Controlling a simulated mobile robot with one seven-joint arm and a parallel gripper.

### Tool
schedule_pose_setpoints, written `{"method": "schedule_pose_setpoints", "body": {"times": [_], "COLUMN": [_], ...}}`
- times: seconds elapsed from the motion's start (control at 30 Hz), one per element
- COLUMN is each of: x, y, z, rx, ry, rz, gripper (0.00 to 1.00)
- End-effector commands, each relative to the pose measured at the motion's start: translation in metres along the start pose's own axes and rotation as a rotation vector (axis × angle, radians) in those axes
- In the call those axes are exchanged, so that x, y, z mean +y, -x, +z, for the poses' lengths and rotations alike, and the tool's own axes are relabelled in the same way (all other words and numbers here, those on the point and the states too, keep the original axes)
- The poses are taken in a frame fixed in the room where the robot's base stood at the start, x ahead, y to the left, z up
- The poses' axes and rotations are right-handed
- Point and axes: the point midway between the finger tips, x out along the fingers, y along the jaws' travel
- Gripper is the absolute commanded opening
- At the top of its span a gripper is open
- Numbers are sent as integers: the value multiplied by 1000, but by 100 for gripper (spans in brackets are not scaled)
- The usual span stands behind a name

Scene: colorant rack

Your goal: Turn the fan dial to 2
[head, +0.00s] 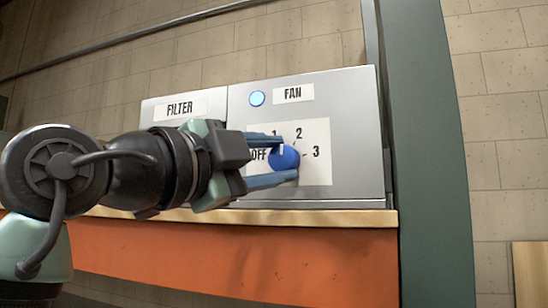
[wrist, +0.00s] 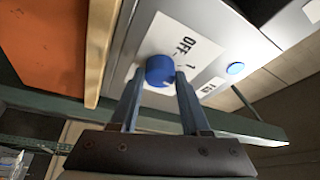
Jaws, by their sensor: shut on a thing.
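The blue fan dial (head: 285,157) sits on a white plate (head: 318,170) marked OFF, 1, 2 and 3, on the front of a grey box under the FAN label (head: 293,92). In the wrist view the dial (wrist: 160,70) lies between my fingertips. My gripper (head: 287,160) comes from the left, with one blue finger above the dial and one below, shut on it. The finger and the dial's angle hide part of the markings, and I cannot tell clearly which number the dial points to. A lit blue round light (head: 257,98) is beside the FAN label.
A FILTER-labelled box (head: 187,106) stands left of the fan box, partly behind my arm. Both rest on a wooden shelf edge (head: 330,217) above an orange beam (head: 250,258). A green upright post (head: 430,150) stands close on the right.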

Motion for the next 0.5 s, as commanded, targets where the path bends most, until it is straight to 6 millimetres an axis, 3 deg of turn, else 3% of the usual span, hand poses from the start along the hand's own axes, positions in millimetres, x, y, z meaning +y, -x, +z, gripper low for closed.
{"method": "schedule_pose_setpoints", "body": {"times": [0.5], "x": [-4], "y": [0], "z": [-1], "rx": [8], "ry": [-291], "rz": [119], "gripper": [0]}}
